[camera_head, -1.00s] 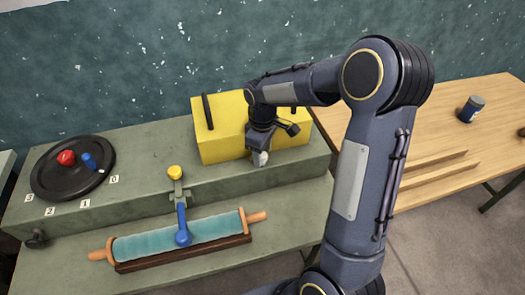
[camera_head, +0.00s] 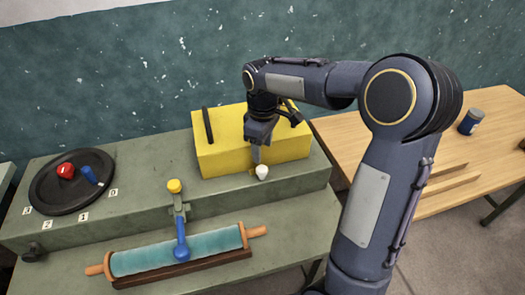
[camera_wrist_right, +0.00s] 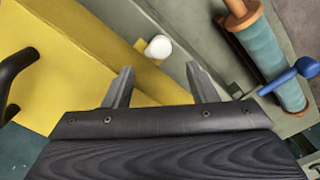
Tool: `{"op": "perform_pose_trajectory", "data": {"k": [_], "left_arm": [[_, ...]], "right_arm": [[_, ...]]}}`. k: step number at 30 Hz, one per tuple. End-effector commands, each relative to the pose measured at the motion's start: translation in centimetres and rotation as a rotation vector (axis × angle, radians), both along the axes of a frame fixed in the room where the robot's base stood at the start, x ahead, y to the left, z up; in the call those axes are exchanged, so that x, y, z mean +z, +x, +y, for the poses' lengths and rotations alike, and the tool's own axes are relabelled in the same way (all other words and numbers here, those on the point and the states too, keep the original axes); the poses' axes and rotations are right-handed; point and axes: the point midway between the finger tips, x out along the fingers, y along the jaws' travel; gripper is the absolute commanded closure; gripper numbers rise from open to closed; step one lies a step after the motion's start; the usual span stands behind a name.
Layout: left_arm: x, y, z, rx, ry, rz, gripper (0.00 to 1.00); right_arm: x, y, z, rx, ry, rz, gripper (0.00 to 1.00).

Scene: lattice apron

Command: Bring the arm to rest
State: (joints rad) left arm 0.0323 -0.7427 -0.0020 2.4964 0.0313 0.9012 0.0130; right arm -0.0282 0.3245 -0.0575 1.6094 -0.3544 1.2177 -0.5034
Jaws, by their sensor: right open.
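My right gripper (camera_head: 257,154) is in front of the yellow box (camera_head: 222,152), fingers pointing down, just above and beside a small white knob (camera_head: 262,172). In the right wrist view its two fingers (camera_wrist_right: 161,86) stand apart with nothing between them. The white knob (camera_wrist_right: 158,46) shows beyond the fingertips, on the front of the yellow box (camera_wrist_right: 75,60). My right arm crosses the right half of the head view. My left gripper is not in view.
A blue lever with a yellow end (camera_head: 181,225) stands by a teal roller (camera_head: 205,250) on the green bench. A black dial (camera_head: 48,200) with red and blue pieces lies left. A black handle (camera_head: 208,125) tops the box. A wooden table (camera_head: 345,135) with a jar (camera_head: 471,121) is right.

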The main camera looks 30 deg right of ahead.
Motion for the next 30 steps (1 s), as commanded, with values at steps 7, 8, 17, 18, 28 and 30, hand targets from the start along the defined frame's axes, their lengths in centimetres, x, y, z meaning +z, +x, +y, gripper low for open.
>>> {"op": "perform_pose_trajectory", "data": {"k": [7, 8, 17, 18, 28, 30], "left_arm": [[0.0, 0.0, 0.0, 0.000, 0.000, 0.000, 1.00], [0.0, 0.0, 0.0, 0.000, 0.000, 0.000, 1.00], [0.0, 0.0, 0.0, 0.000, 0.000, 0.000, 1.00], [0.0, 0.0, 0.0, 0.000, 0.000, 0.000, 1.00], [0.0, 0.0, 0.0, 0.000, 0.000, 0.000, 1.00], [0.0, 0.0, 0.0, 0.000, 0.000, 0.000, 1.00]], "right_arm": [[0.0, 0.0, 0.0, 0.001, 0.000, 0.000, 0.48], [0.0, 0.0, 0.0, 0.001, 0.000, 0.000, 0.48], [1.0, -1.5, 0.1, -0.042, 0.027, -0.027, 0.48], [1.5, -2.5, 0.2, -0.071, 0.045, -0.046, 0.48], [4.5, -15.5, 3.6, -0.458, 0.307, -0.248, 0.48], [4.1, -17.8, 4.6, -0.536, 0.364, -0.281, 0.48]]}}
